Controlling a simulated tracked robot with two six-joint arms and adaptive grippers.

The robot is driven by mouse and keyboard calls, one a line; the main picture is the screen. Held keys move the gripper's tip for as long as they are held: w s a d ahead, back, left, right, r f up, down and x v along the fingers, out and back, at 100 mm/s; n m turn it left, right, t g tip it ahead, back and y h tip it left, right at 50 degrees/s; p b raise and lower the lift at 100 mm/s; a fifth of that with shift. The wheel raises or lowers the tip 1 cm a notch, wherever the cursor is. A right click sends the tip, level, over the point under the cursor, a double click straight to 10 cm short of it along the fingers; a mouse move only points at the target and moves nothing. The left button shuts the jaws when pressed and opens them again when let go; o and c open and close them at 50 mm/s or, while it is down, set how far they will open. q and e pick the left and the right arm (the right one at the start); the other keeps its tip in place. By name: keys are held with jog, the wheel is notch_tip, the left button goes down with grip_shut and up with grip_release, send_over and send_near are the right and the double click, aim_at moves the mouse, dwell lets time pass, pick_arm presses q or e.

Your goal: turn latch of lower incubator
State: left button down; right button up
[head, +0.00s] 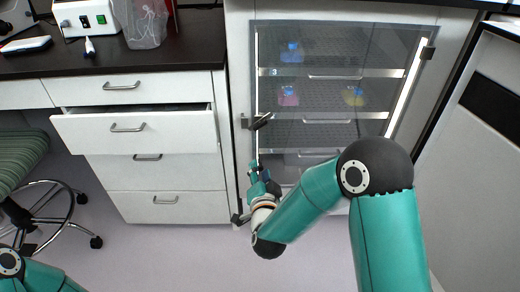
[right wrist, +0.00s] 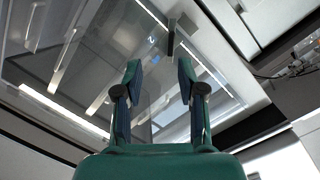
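A glass-fronted incubator (head: 330,22) stands in the middle of the head view. A dark latch (head: 258,121) sits at the left edge of its door. My right gripper (head: 257,172) is in front of the left door edge, below the upper latch. In the right wrist view the right gripper (right wrist: 160,72) is open, nothing between its fingers. A dark fitting (right wrist: 171,38) shows beyond it. My left gripper is out of view.
Lit shelves behind the glass hold a blue flask (head: 291,53), a pink flask (head: 288,97) and a yellow flask (head: 354,97). A drawer (head: 138,131) stands pulled out left of the incubator. A green stool (head: 20,155) is at far left. The floor (head: 170,250) in front is clear.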

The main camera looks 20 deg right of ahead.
jog(key=r+m+t+h+b, duration=0.1)
jog(key=r+h, duration=0.1)
send_near(260, 128)
jog(key=x, duration=0.9)
jog(key=shift+w, duration=0.3)
grip_shut()
